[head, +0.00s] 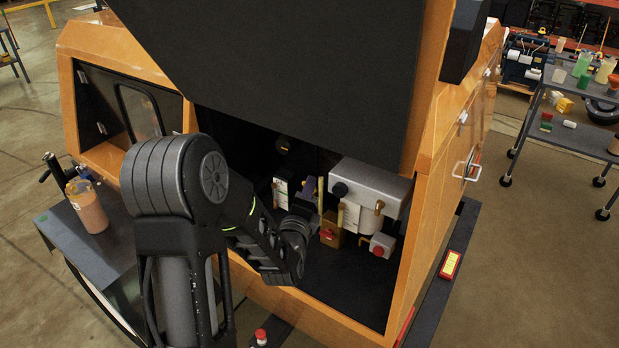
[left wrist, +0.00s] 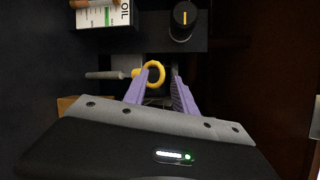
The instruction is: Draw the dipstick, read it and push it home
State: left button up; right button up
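The dipstick's yellow ring handle (left wrist: 155,74) shows in the left wrist view, with a yellow collar and a grey rod or tube (left wrist: 104,75) running left from it. My left gripper (left wrist: 162,75) has its two purple fingers apart, with the ring at the fingertips, closer to the left finger. I cannot tell whether that finger touches it. In the head view my left gripper (head: 308,189) reaches into the open orange enclosure (head: 433,190). The arm hides part of the bay, and the ring cannot be made out there. My right gripper is not in view.
A white OIL label (left wrist: 105,14) and a black knob (left wrist: 184,17) lie beyond the fingers. A side table (head: 95,240) with a bottle (head: 88,208) stands left; a cart (head: 570,135) stands right.

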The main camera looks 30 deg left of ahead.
pick_arm(q)
jog(key=shift+w+a, duration=0.1)
jog(key=shift+w, duration=0.15)
grip_shut()
jog(key=shift+r, duration=0.15)
dwell(1.3)
